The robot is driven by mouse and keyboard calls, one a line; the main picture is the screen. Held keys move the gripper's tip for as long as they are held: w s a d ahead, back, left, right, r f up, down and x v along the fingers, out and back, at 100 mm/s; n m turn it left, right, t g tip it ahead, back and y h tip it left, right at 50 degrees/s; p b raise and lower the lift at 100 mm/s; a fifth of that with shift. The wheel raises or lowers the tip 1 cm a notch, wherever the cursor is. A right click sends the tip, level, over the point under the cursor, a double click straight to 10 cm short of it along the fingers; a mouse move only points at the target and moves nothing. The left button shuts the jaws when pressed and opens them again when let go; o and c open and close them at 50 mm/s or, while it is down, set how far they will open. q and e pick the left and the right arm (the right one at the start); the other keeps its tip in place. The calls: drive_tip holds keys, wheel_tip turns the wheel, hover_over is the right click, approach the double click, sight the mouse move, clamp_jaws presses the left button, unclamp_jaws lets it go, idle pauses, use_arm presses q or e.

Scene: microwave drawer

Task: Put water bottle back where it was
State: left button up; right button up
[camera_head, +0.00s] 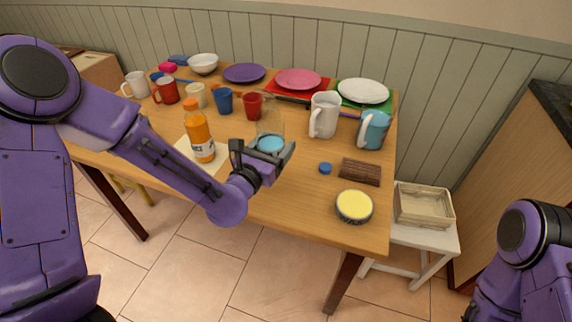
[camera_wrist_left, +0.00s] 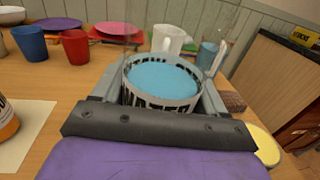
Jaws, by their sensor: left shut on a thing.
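The water bottle (camera_head: 270,124) is clear, with light blue water and a black-and-white patterned band. It stands roughly upright between the fingers of my left gripper (camera_head: 272,152), which is shut on it over the front middle of the table. In the left wrist view the water bottle (camera_wrist_left: 163,80) fills the space between the jaws of my left gripper (camera_wrist_left: 160,100). I cannot tell whether its base touches the table. A small blue cap (camera_head: 325,169) lies to its right. Only part of my right arm shows at lower right; its gripper is out of view.
An orange juice bottle (camera_head: 200,135) stands on a pale sheet (camera_head: 184,146) left of my gripper. A blue cup (camera_head: 224,101) and red cup (camera_head: 253,105) stand behind. A white pitcher (camera_head: 323,115), blue pitcher (camera_head: 373,130), brown block (camera_head: 361,172) and yellow-topped tin (camera_head: 354,206) are right.

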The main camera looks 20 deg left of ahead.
use_arm(q)
drive_tip(key=w+f, duration=0.1)
drive_tip(key=w+d+f, duration=0.1)
drive_tip(key=f, duration=0.1)
drive_tip(key=w+f, duration=0.2)
drive_tip(key=shift+d+f, duration=0.2)
wheel_tip(320, 180, down, 3)
drive_tip(key=shift+d+r+b, duration=0.1)
drive_tip(key=shift+b, duration=0.2)
drive_tip(key=shift+f, duration=0.2)
drive_tip(key=shift+f, duration=0.2)
drive_tip(key=o, duration=1.4)
